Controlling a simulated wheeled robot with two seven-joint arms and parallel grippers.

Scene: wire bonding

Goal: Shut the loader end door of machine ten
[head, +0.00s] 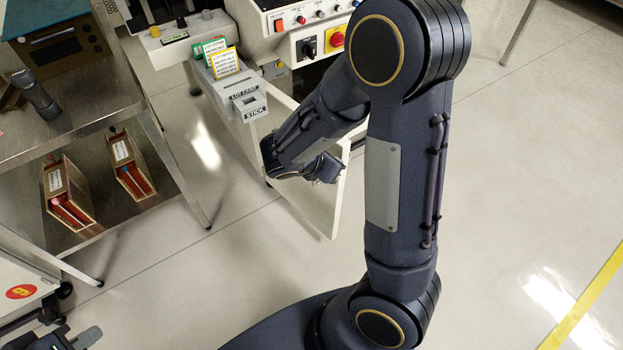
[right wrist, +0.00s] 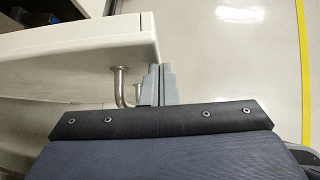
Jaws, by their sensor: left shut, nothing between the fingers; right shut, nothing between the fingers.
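The loader end door (head: 322,212) is a white panel that stands out from the machine (head: 293,20) at an angle, open, over the floor. In the right wrist view the white panel (right wrist: 70,50) carries a bent silver handle (right wrist: 122,88). My right gripper (head: 325,168) is at the door, partly hidden by its own wrist. In the right wrist view its shut grey fingers (right wrist: 158,84) are just right of the handle, near the panel's edge; I cannot tell whether they touch. My left gripper (head: 82,338) is shut and empty at the bottom left, far from the door.
Lot card and stick holders (head: 246,100) stand beside the door. A steel bench (head: 95,95) at left holds a dark flashlight-like tool (head: 35,95), with wooden boxes (head: 130,168) on its lower shelf. A red oval label (head: 20,292) marks equipment at lower left. Floor at right is clear.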

